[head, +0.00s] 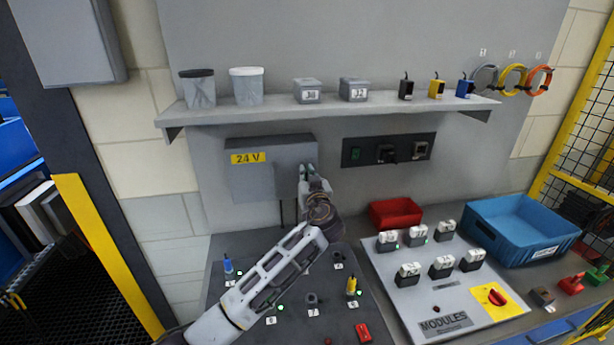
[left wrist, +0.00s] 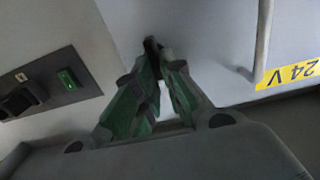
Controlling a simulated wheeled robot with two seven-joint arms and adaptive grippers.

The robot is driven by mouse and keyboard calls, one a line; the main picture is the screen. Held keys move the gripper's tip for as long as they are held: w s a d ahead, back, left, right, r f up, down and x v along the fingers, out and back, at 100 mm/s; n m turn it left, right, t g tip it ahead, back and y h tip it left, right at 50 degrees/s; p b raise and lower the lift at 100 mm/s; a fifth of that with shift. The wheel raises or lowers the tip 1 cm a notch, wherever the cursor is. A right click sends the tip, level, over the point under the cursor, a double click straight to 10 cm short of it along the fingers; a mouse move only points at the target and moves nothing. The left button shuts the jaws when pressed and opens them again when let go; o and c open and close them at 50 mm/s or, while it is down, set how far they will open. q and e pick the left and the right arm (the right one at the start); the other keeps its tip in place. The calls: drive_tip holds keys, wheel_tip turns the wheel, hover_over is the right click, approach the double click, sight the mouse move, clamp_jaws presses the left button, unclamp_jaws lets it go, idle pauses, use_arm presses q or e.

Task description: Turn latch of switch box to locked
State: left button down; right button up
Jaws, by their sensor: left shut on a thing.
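The switch box (head: 272,182) is a grey box on the wall under the shelf, with a yellow "24 V" label. It also shows in the left wrist view (left wrist: 205,50), turned upside down. My left gripper (head: 308,172) is at the right part of the box's front. In the left wrist view my left gripper (left wrist: 158,47) is shut on the latch, a small dark piece (left wrist: 150,43) at the fingertips. The latch is mostly hidden by the fingers, so its angle cannot be told. My right gripper is not in view.
A dark switch panel (head: 350,158) is just right of the box. The shelf (head: 280,113) above holds tubs, small boxes and sensors. Below are a dark board (head: 335,325), a modules panel (head: 400,310), a red bin (head: 395,214) and a blue crate (head: 520,245).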

use_arm(q)
drive_tip(key=shift+d+m+b, duration=0.1)
drive_tip(key=shift+m+b, duration=0.2)
drive_tip(key=shift+m, duration=0.1)
drive_tip(key=m+p, duration=0.1)
drive_tip(key=m, duration=0.4)
drive_tip(key=d+f+m+p, duration=0.1)
drive_tip(key=m, duration=0.5)
drive_tip(key=m+p, duration=0.1)
drive_tip(key=m, duration=0.5)
drive_tip(key=shift+w+d+f, duration=0.15)
drive_tip(key=shift+d+f, duration=0.2)
drive_tip(key=shift+f, duration=0.05)
idle(0.3)
drive_tip(key=c, duration=1.5)
unclamp_jaws()
drive_tip(key=shift+f, duration=0.1)
